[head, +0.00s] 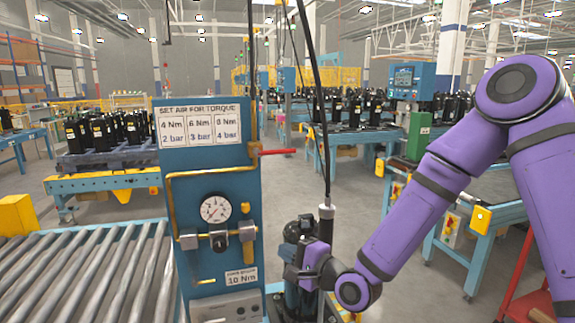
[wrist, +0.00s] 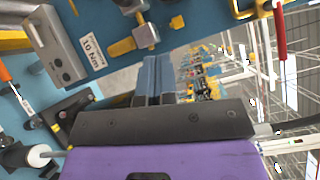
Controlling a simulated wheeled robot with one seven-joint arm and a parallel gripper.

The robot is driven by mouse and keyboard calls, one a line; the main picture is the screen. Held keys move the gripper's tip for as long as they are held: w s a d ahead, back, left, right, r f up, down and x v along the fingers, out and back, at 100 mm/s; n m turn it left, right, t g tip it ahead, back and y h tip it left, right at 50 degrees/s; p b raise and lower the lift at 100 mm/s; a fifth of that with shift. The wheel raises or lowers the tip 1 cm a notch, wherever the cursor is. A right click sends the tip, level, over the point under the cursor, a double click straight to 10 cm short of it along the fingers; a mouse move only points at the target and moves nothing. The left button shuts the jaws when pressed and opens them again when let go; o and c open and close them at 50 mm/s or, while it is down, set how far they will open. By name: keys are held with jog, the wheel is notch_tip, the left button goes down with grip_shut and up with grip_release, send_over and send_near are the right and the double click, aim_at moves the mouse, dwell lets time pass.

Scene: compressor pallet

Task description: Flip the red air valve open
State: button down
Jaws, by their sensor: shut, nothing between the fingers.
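The red air valve handle (head: 278,152) sticks out sideways to the right from the upper right edge of the blue panel (head: 215,270), on a yellow pipe. In the wrist view the red handle (wrist: 280,30) hangs at the upper right. My gripper (head: 303,246) is low, to the right of the panel and well below the handle, not touching it. In the wrist view my gripper's fingers (wrist: 158,76) are together with nothing between them. In the head view the fingertips are hard to make out against a dark compressor.
The panel carries a pressure gauge (head: 216,208), a regulator and a torque chart (head: 198,125). A hanging tool (head: 326,210) on a cable is close beside my gripper. A roller conveyor (head: 85,270) lies at left. Benches with compressors stand behind.

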jog(key=d+m+t+h, duration=0.1)
jog(key=m+t+h, duration=0.1)
jog(key=m+t, duration=0.2)
jog(key=d+m+t+h, duration=0.2)
jog(key=m+t, duration=0.2)
jog(key=m, duration=0.6)
jog(key=d+r+m+t+h, duration=0.1)
jog(key=m+t+h, duration=0.1)
jog(key=m+t, duration=0.2)
jog(key=shift+s+d+m+h, duration=0.1)
jog(key=shift+d+m+h, duration=0.1)
jog(key=shift+m, duration=0.75)
jog(key=shift+s+d+m+h, duration=0.1)
jog(key=shift+m+h, duration=0.1)
jog(key=shift+m, duration=0.75)
jog(key=shift+a, duration=0.1)
